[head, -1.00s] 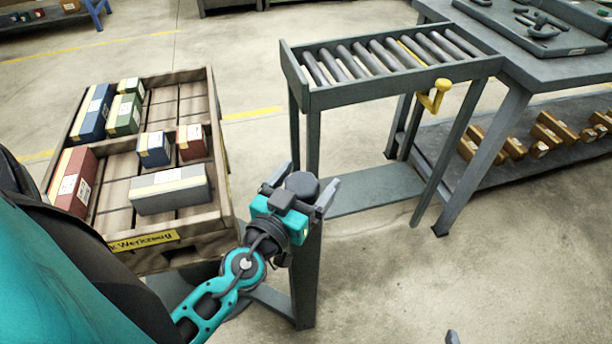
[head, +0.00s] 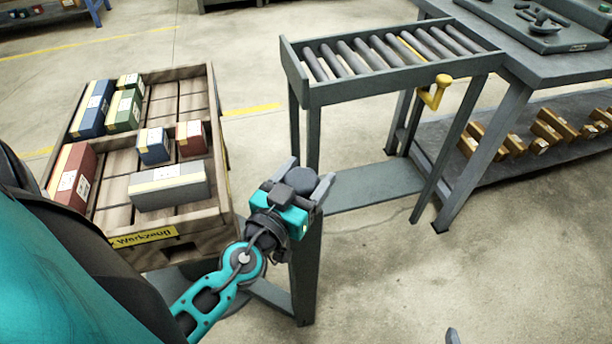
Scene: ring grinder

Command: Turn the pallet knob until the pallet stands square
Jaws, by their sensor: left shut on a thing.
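The wooden pallet (head: 222,185) stands at the left with a low rim and a yellow label on its front. It sits slightly askew in the picture; I cannot tell if it is square. The dark round pallet knob (head: 301,180) tops a grey post (head: 307,265) just right of the pallet's front corner. My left gripper (head: 304,181) is shut on the knob, with one finger on each side of it. A small grey tip at the bottom edge, probably my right gripper (head: 452,337), is mostly out of frame, so its jaws cannot be read.
Several boxes, among them a grey one (head: 168,186), lie on the pallet. Open floor lies at the front right.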

